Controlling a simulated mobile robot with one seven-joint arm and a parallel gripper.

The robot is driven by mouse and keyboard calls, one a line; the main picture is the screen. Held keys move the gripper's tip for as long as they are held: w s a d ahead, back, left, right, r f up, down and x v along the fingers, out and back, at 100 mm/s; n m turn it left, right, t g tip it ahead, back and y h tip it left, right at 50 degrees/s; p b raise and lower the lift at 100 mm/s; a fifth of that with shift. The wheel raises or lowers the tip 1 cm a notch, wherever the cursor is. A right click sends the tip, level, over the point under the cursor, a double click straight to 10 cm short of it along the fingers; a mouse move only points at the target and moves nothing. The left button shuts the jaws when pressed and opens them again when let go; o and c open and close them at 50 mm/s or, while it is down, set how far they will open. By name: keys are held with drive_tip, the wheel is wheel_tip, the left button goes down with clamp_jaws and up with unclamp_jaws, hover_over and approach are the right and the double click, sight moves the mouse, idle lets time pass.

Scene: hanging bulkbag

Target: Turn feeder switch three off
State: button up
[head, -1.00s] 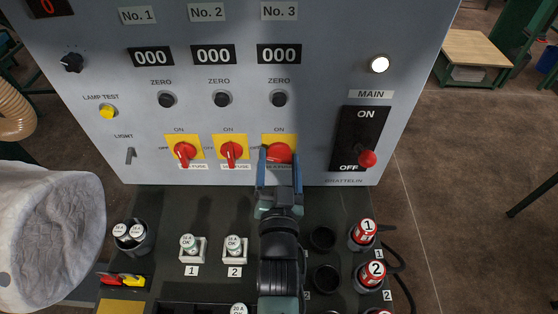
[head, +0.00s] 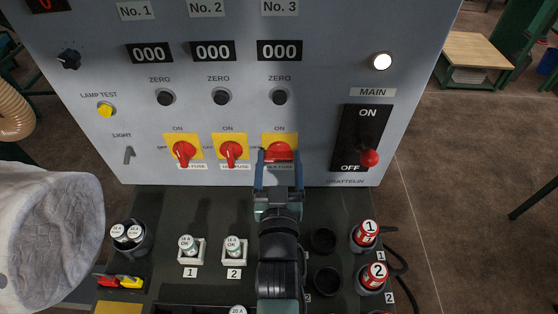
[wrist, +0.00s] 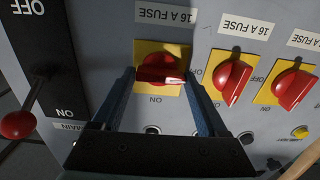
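Feeder switch three is a red knob (head: 279,152) on a yellow plate under the No. 3 display in the head view. In the wrist view, its knob (wrist: 160,68) lies sideways, with its white-marked end towards the OFF side. My gripper (head: 278,154) is in front of this switch. In the wrist view, the fingers (wrist: 158,76) are apart, one beside each end of the knob. I cannot tell whether they touch it. In the head view, the fingers hide part of the plate and its OFF label.
Two similar red switches, one (head: 184,152) and two (head: 231,152), are left of switch three. The MAIN lever (head: 369,158) is right, down at OFF. Below, the dark shelf holds fuses (head: 188,245), a cup (head: 128,238) and red-labelled canisters (head: 365,233).

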drive_tip(key=o, duration=0.3)
drive_tip(key=shift+s, duration=0.15)
drive_tip(key=s+b, duration=0.2)
drive_tip(key=s, duration=1)
drive_tip(key=shift+s, duration=0.35)
